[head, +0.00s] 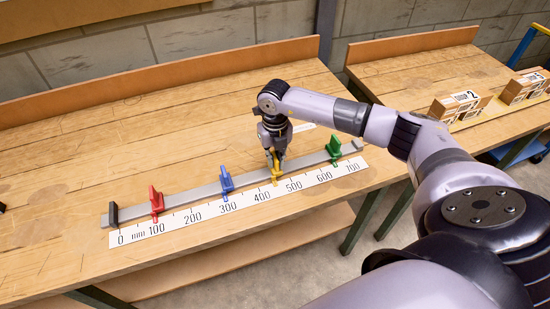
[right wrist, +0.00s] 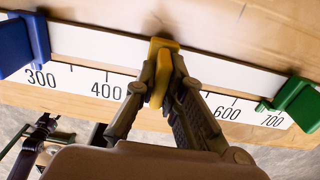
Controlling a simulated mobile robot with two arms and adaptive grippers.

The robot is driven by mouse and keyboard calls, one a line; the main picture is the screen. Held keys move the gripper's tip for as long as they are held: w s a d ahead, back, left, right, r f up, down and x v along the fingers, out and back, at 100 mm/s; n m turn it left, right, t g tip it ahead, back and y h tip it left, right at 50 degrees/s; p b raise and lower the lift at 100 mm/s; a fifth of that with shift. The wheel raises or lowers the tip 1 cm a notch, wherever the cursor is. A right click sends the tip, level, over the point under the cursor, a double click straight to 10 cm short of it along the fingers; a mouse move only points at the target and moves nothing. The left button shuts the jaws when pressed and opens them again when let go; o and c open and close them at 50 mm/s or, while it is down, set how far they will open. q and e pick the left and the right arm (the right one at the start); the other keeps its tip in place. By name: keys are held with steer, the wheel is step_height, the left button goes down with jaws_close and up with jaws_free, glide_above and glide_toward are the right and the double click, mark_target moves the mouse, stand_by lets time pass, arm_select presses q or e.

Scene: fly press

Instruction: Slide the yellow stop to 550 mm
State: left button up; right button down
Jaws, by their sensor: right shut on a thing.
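The yellow stop (head: 276,174) sits on the grey rail (head: 196,192), its pointer between the 400 and 500 marks of the white scale (head: 210,210). My right gripper (head: 275,157) comes down from above and is shut on the yellow stop. In the right wrist view, the yellow stop (right wrist: 158,72) is between the two fingers of the right gripper (right wrist: 163,82). The 500 mark is hidden there behind the fingers. The 550 spot carries no number of its own; it lies between 500 and 600. My left gripper is not in view.
The blue stop (head: 227,182) is near 300 and the red stop (head: 156,201) near 100. The green stop (head: 334,148) stands between 600 and 700. The rail between the yellow and green stops is clear. Cartons (head: 460,105) stand on the right-hand table.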

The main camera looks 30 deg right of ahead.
stand_by(0.6)
steer(key=d+b, duration=0.1)
steer(key=d, duration=0.2)
steer(key=s+d, duration=0.1)
steer(key=d, duration=0.2)
steer(key=s+d+b, duration=0.1)
steer(key=d, duration=0.2)
steer(key=shift+f+b, duration=0.1)
steer(key=shift+b, duration=0.2)
steer(key=shift+s+d, duration=0.15)
steer(key=shift+d, duration=0.3)
steer(key=c, duration=1.7)
jaws_free()
steer(key=shift+a, duration=0.1)
